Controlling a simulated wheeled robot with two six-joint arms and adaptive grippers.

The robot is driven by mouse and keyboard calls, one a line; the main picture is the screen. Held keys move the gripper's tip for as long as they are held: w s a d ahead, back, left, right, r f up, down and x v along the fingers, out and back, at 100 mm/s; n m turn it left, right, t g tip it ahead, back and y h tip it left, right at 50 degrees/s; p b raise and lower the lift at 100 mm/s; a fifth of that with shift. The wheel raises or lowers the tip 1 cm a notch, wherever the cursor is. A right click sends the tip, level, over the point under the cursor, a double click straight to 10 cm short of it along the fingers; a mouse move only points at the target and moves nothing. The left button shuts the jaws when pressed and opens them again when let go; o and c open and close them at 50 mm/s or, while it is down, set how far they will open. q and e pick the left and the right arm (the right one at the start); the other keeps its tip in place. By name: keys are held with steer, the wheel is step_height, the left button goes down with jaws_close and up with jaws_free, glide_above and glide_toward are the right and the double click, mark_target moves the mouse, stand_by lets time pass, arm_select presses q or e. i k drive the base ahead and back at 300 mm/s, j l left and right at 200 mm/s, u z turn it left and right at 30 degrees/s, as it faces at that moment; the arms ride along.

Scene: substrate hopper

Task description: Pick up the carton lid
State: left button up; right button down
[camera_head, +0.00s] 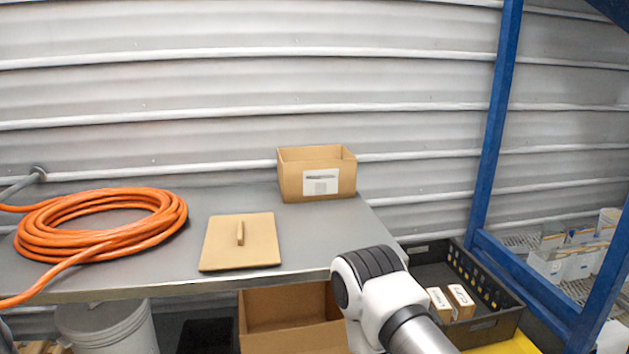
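The carton lid (257,255) is a flat tan square lying on the grey metal table, near its front edge. A small upright tan handle (240,233) stands at its middle. An open tan carton (291,182) with a white label stands behind it to the right, at the back of the table. A white and black part of my arm shows at the lower middle, in front of the table's right corner. Neither of my grippers is in view. Nothing touches the lid except the table.
A coiled orange hose (100,240) lies left of the lid. A black crate (430,272) holding small boxes stands at the right, beside a blue frame (497,110). Below the table are a white bucket (105,330) and a larger open box (285,309). The table around the lid is clear.

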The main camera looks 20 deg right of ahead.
mark_target(246, 241)
steer(key=i+j, duration=0.2)
steer(key=i, duration=0.2)
steer(key=i+j, duration=0.2)
steer(key=i, duration=0.15)
steer(key=i+j, duration=0.15)
steer(key=i, duration=0.25)
